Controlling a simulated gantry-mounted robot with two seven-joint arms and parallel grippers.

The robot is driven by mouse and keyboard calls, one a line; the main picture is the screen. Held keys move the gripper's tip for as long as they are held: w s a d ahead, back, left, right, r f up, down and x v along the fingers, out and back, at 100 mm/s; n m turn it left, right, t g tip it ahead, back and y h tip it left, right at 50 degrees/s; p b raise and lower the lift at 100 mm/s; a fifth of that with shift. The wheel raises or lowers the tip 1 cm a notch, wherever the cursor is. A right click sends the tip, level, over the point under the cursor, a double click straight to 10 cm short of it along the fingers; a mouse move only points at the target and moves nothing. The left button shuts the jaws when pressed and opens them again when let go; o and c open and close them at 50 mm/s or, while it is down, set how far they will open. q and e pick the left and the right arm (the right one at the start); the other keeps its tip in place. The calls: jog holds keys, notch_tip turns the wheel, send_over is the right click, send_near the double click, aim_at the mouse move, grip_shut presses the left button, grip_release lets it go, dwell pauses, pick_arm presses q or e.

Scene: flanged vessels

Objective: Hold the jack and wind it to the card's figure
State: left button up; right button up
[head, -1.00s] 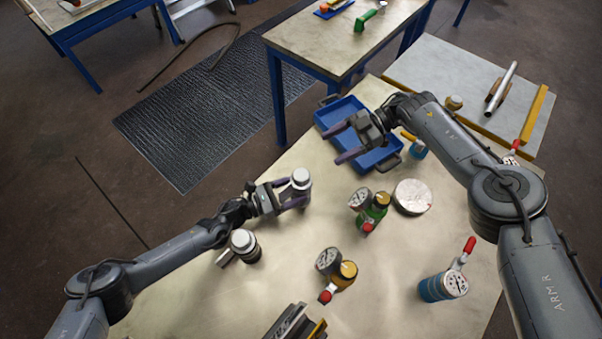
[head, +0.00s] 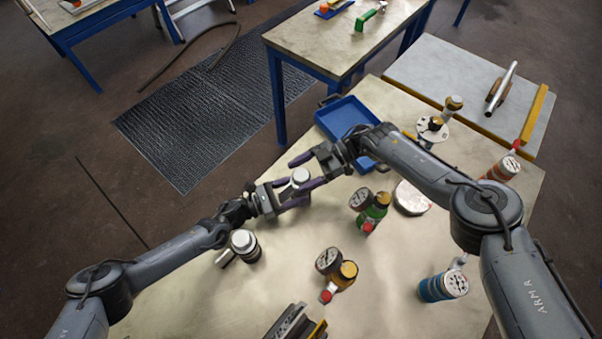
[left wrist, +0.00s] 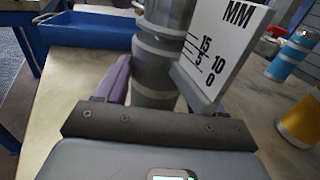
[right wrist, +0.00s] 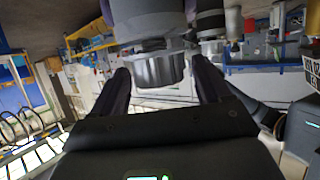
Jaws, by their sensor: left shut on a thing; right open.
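The jack (head: 300,177) is a grey upright body with a silver knob on top, near the table's left edge. My left gripper (head: 305,193) is shut on its body. In the left wrist view the grey jack body (left wrist: 160,60) stands between the fingers, beside a white scale plate (left wrist: 228,50) marked MM with 0, 5, 10 and 15. My right gripper (head: 297,176) is open, its fingers on either side of the knob. In the right wrist view the ribbed knob (right wrist: 160,70) is between the fingertips, with gaps visible. I cannot make out the card.
A second dark item with a silver top (head: 244,243) stands close to my left arm. Green (head: 372,212), yellow (head: 346,274) and blue (head: 436,288) gauge units and a silver disc (head: 412,197) stand to the right. A blue tray (head: 338,112) lies behind.

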jog(key=shift+s+a+f, duration=0.1)
jog(key=shift+a, duration=0.15)
jog(key=shift+c, duration=0.2)
jog(key=c, duration=0.9)
jog(key=shift+f+n+g, duration=0.25)
jog(key=shift+n+g, duration=0.15)
jog(key=shift+r+n+g+h, duration=0.15)
jog(key=shift+n+g+h, duration=0.25)
jog(key=o, duration=0.9)
jog(key=shift+r, duration=0.1)
jog(key=shift+o, duration=0.2)
